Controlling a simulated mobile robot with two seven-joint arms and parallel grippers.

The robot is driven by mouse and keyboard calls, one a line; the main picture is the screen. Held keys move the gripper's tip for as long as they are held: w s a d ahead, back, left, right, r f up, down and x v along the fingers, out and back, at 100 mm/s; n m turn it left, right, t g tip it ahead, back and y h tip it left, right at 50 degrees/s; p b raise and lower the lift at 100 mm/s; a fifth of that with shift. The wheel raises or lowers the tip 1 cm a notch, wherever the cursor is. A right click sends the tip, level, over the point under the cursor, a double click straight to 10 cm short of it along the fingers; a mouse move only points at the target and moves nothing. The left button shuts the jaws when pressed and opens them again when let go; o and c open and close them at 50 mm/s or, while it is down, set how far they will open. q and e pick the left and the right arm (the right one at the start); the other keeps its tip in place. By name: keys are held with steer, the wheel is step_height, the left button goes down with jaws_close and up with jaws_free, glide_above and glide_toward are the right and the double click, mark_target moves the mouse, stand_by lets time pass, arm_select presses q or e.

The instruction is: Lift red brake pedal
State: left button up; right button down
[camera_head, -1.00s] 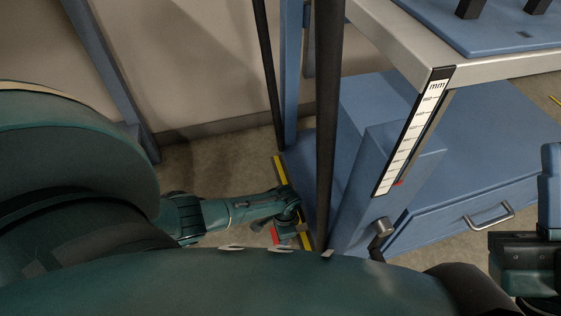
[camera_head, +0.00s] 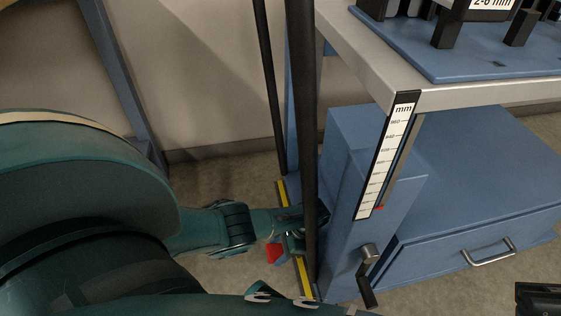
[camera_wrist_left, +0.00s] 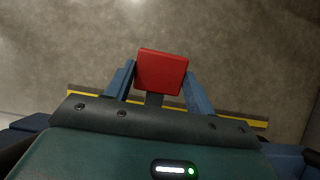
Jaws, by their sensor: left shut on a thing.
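The red brake pedal (camera_head: 274,253) is low beside the blue frame, above the floor, in the head view. In the left wrist view the red pedal (camera_wrist_left: 162,71) is a flat square pad between two blue finger-like parts, on a dark stem. My left gripper (camera_head: 296,236) reaches in from the left, low at the frame's foot, and is shut on the pedal. The black post and the gripper hide part of the contact. A dark piece at the lower right edge of the head view seems to belong to my right arm; its fingers do not show.
A black upright post (camera_head: 302,110) stands close to my left gripper. A yellow strip (camera_head: 304,282) runs along the frame's base. A blue column with a millimetre scale (camera_head: 386,155) and a crank knob (camera_head: 369,251) is to the right, below a metal-edged table (camera_head: 365,60).

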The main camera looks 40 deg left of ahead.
steer(key=shift+r, duration=0.15)
arm_select(q)
steer(key=o, duration=1.4)
steer(key=shift+r, duration=0.2)
steer(key=p+v, duration=0.3)
steer(key=v, duration=0.3)
steer(key=shift+w+d+r, duration=0.3)
steer(key=shift+r, duration=0.15)
arm_select(e)
steer(key=shift+w+a+f+m+h, duration=0.1)
steer(key=shift+w+f+m+h, duration=0.1)
steer(key=shift+f+m+h, duration=1)
steer(key=shift+w+a+f+m+h, duration=0.1)
steer(key=shift+w+f+m+h, duration=0.05)
steer(key=shift+f+m+h, duration=1.05)
steer(key=shift+r, duration=0.2)
